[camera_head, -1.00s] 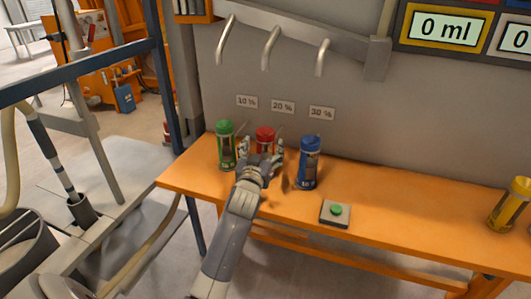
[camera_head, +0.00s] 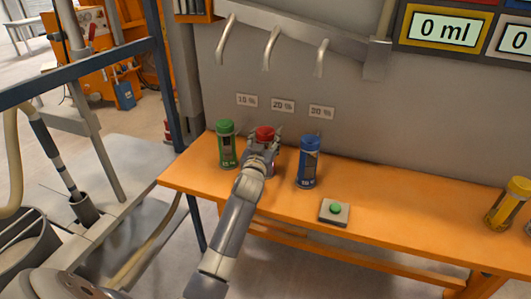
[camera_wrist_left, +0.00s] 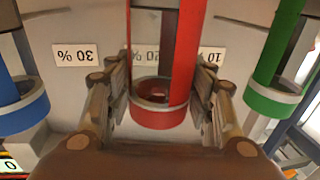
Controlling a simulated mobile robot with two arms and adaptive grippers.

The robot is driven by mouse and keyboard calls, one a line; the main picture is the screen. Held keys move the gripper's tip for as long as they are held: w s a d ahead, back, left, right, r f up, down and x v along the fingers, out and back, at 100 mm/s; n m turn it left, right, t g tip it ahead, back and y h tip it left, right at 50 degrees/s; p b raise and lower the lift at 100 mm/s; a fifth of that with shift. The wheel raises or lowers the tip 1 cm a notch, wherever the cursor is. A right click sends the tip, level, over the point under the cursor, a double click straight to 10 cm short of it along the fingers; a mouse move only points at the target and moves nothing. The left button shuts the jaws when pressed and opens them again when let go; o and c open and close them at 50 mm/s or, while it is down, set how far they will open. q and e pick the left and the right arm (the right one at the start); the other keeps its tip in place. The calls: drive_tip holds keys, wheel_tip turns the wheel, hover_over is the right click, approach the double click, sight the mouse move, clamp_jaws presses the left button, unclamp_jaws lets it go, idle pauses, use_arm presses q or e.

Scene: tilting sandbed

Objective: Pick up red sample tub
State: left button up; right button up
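The red sample tub (camera_head: 265,132) stands upright on the orange bench between a green tub (camera_head: 227,145) and a blue tub (camera_head: 308,162). My left gripper (camera_head: 263,143) is around it, hiding much of its body in the head view. In the left wrist view, which appears upside down, the red tub (camera_wrist_left: 160,115) is between the two fingers of my left gripper (camera_wrist_left: 165,70). The fingers look closed against its sides, though a small gap seems to show at the right one. My right gripper is not in view.
The green tub (camera_wrist_left: 273,100) and blue tub (camera_wrist_left: 22,105) flank the gripper closely in the wrist view. A green button box (camera_head: 334,212) lies at the bench front, and a yellow tub (camera_head: 508,205) stands far right. Hooks (camera_head: 270,48) hang above; the bench (camera_head: 410,215) is clear between box and yellow tub.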

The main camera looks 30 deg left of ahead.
use_arm(q)
clamp_jaws()
drive_tip(key=shift+r, duration=0.15)
